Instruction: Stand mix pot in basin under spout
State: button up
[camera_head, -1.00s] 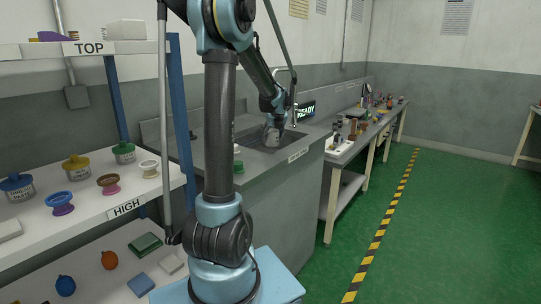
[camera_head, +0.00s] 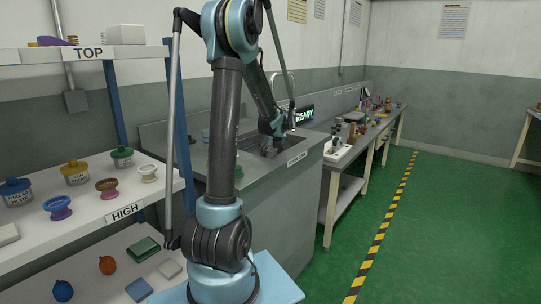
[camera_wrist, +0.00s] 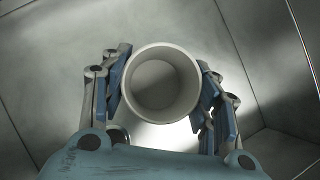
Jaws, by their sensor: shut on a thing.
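The mix pot (camera_wrist: 158,84) is a pale grey, open cup. In the wrist view I look down into it and it appears empty. My gripper (camera_head: 268,151) is shut on it, with one blue-grey finger on each side. In the head view my gripper is low in the dark basin (camera_head: 249,143) in the grey counter, and the pot is mostly hidden there. The wrist view shows the basin's grey floor and walls around the pot. I cannot tell whether the pot touches the floor. The curved spout (camera_head: 290,80) rises behind my gripper.
A lit READY display (camera_head: 304,115) stands behind the basin. A side bench (camera_head: 350,150) with several small items runs to the right. A shelf (camera_head: 85,210) with jars and spools stands at left. The green floor at right is clear.

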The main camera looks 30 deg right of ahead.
jog(key=o, duration=1.1)
jog(key=shift+c, duration=0.2)
jog(key=v, duration=1.2)
jog(key=shift+r, duration=0.1)
